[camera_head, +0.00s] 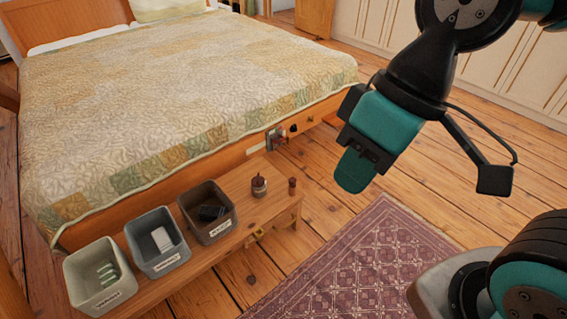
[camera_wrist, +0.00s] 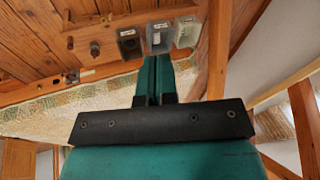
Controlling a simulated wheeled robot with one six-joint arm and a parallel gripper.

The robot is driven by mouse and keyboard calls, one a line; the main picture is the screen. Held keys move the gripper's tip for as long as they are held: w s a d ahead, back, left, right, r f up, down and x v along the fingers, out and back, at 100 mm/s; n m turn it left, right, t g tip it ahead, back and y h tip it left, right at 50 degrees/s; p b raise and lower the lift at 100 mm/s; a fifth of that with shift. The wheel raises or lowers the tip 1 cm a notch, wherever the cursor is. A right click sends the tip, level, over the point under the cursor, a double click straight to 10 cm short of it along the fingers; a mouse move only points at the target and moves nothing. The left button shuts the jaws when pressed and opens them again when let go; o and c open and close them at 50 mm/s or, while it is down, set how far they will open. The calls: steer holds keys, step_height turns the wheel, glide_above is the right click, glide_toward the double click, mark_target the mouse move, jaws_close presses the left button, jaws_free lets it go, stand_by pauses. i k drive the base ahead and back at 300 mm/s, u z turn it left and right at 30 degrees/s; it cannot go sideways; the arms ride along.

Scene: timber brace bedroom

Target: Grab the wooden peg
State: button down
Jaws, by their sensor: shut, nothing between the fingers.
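A small upright brown peg (camera_head: 292,186), which looks like the wooden peg, stands at the right end of the low wooden bench (camera_head: 262,208). It also shows in the wrist view as a small brown shape (camera_wrist: 70,43), at the upper left. My gripper (camera_head: 355,170) is to the right of the peg and apart from it, above the floor and rug. Its teal fingers (camera_wrist: 155,70) are together with nothing between them.
A dark brown bottle (camera_head: 259,186) stands left of the peg. Three labelled bins (camera_head: 206,212), (camera_head: 157,243), (camera_head: 99,277) with small items line the bench. The quilted bed (camera_head: 180,90) is behind, with small hardware on its side rail. A purple rug (camera_head: 370,265) lies in front.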

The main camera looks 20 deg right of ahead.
mark_target(292, 182)
steer(key=u, duration=0.05)
steer(key=k, duration=0.45)
steer(key=z, duration=0.55)
steer(key=i, duration=1.9)
steer(key=u, duration=0.75)
